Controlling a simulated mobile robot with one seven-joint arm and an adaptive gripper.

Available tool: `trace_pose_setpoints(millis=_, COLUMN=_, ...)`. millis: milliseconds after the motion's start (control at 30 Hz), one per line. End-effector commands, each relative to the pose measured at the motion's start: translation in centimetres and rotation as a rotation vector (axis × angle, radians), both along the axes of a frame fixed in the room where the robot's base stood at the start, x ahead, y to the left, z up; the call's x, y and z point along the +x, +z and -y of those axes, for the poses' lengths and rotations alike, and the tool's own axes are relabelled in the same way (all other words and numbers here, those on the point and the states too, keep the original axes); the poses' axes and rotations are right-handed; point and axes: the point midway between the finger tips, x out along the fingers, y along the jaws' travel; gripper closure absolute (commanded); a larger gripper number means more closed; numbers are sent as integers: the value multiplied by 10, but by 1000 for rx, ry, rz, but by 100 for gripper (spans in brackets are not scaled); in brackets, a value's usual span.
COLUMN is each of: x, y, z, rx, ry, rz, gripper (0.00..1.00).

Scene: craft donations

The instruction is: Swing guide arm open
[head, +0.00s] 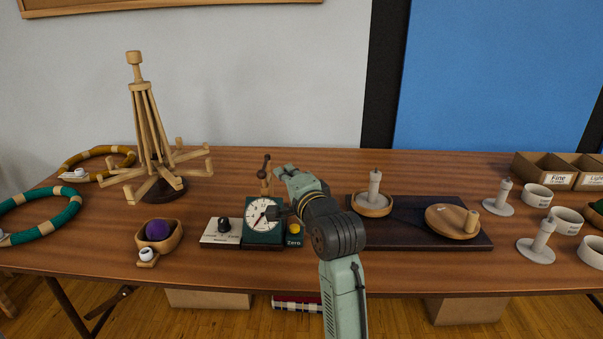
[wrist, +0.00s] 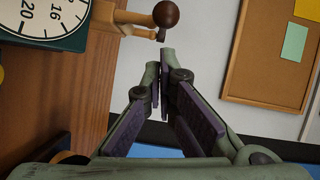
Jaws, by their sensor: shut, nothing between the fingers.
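The guide arm (head: 264,178) is a small light wooden piece with a dark brown ball knob (head: 267,158), standing behind the green dial box (head: 262,216). In the wrist view the wooden arm (wrist: 120,19) reaches from the dial box (wrist: 45,22) toward the brown knob (wrist: 166,13). My gripper (head: 281,171) is just right of the guide arm. In the wrist view my gripper (wrist: 161,60) is shut and empty, its tips a little below the knob and apart from it in the picture. My own arm hides part of the table behind it.
A wooden yarn swift (head: 150,130) stands at the back left. A bowl with purple yarn (head: 159,232) sits in front. A control plate (head: 221,232) adjoins the dial box. A dark board (head: 410,232) with wooden discs lies right of my arm. Cups, spools and boxes crowd the right end.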

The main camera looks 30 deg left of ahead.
Motion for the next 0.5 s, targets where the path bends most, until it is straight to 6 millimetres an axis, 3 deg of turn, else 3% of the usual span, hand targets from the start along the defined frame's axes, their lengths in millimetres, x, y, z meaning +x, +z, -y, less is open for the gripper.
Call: trace_pose_setpoints(millis=500, x=-8, y=-2, z=-7, rx=0, ry=-1, rz=0, gripper=100)
